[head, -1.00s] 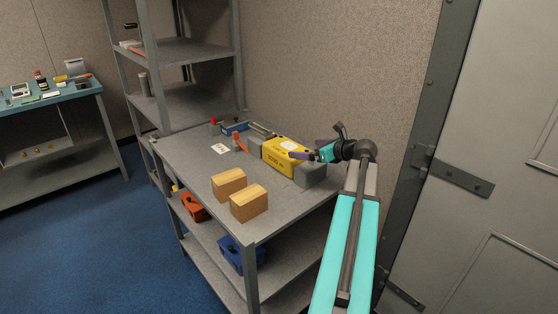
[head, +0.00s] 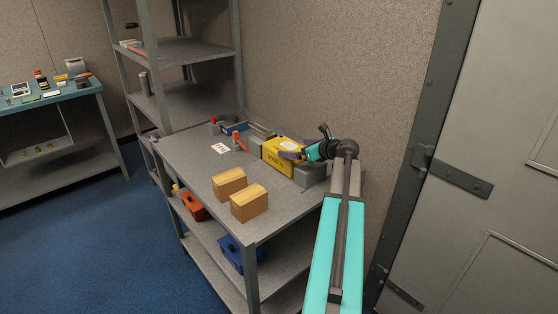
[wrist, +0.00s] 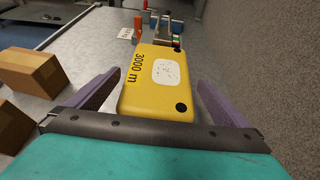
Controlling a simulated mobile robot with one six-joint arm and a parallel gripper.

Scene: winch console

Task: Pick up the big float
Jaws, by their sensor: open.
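The big float (head: 274,155) is a yellow block marked "3000 m" on the grey table (head: 190,160), near the wall. In the wrist view the float (wrist: 150,85) has a white label and dark round spots on its face. My gripper (head: 291,150) is at the float's right end in the head view. In the wrist view its purple fingers (wrist: 160,80) are open, one on each side of the float's near end. A gap shows between the right finger and the float; contact at the left finger is unclear. The float's near lower part is hidden.
A grey block (head: 312,175) stands by the float's right end. Two cardboard boxes (head: 249,202) sit toward the table's front. A blue item (head: 234,127), orange tool (head: 240,143) and white card (head: 220,148) lie farther back. The wall is close behind.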

